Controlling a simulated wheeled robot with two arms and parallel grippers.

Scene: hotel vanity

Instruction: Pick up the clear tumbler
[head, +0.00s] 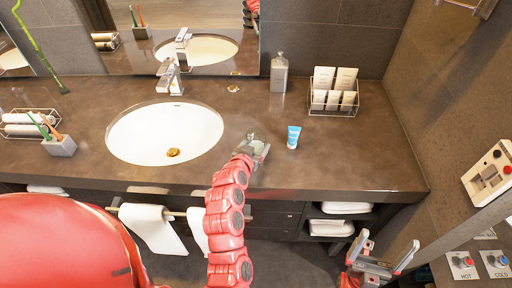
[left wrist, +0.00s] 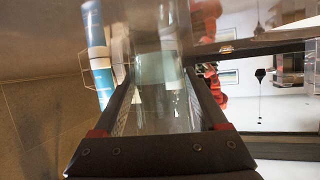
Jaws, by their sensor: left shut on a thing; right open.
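The clear tumbler (left wrist: 155,95) stands out as see-through glass between the two fingers of my left gripper in the left wrist view. In the head view my left gripper (head: 256,149) is over the counter, right of the sink, shut on the tumbler. The tumbler is small and mostly hidden there, and I cannot tell whether it touches the counter. My right gripper (head: 378,262) is open and empty, in front of the counter at the lower right.
A blue and white tube (head: 293,137) stands just right of my left gripper, and it shows in the left wrist view (left wrist: 97,52). The sink (head: 135,133) is to the left. A grey bottle (head: 279,75) and a wire rack (head: 333,109) stand behind. The right counter is clear.

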